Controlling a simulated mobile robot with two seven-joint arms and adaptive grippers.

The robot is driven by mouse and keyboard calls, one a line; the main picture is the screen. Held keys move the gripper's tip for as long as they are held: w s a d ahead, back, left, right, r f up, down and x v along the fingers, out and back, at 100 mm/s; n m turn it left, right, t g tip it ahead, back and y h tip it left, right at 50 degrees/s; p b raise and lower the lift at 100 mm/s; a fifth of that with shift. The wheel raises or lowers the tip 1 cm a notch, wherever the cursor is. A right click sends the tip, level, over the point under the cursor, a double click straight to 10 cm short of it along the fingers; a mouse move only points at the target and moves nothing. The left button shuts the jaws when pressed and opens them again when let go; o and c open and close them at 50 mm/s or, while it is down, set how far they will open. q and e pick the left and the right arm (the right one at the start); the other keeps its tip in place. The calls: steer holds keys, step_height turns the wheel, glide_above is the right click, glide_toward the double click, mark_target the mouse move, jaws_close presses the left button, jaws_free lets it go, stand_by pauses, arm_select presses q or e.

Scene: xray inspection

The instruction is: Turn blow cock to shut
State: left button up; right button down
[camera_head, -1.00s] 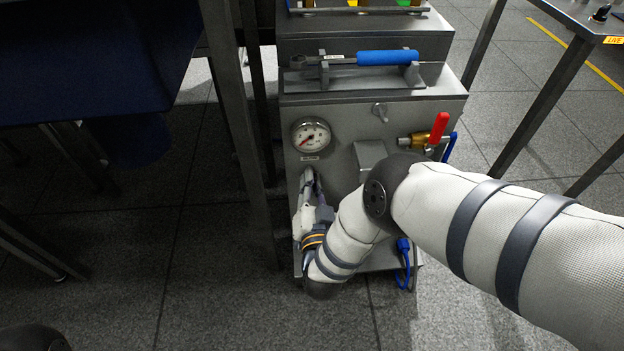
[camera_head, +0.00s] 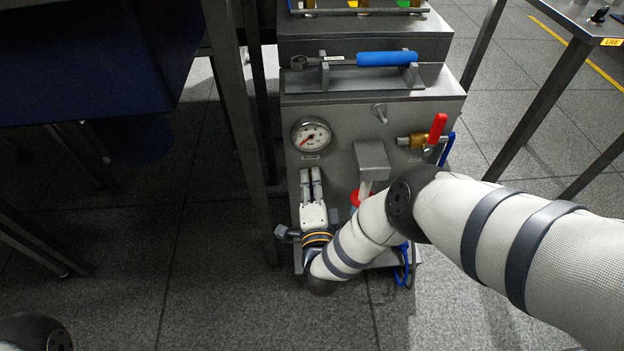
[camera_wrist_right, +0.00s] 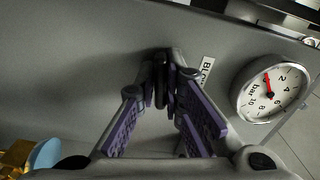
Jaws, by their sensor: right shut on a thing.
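My right gripper (camera_head: 311,178) is in front of the grey panel (camera_head: 340,150), below the pressure gauge (camera_head: 311,135). In the right wrist view my right gripper (camera_wrist_right: 166,75) has its fingertips closed around a narrow dark handle (camera_wrist_right: 161,88), which I take for the blow cock. A white label (camera_wrist_right: 207,73) beginning "BLO" is beside it. In the head view the cock is hidden behind the fingers, and its exact turn is hard to tell. My left gripper is not in view.
A brass valve with a red lever (camera_head: 438,128) is on the panel's upper right. A wrench with a blue handle (camera_head: 387,58) lies on top of the cabinet. A grey box (camera_head: 371,158) juts out beside my right gripper. A table leg (camera_head: 236,100) stands close on the left.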

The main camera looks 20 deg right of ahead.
steer(key=shift+a+m, duration=0.1)
steer(key=shift+m, duration=0.9)
steer(key=c, duration=1.7)
jaws_free()
steer(key=v, duration=1.2)
steer(key=shift+s, duration=0.1)
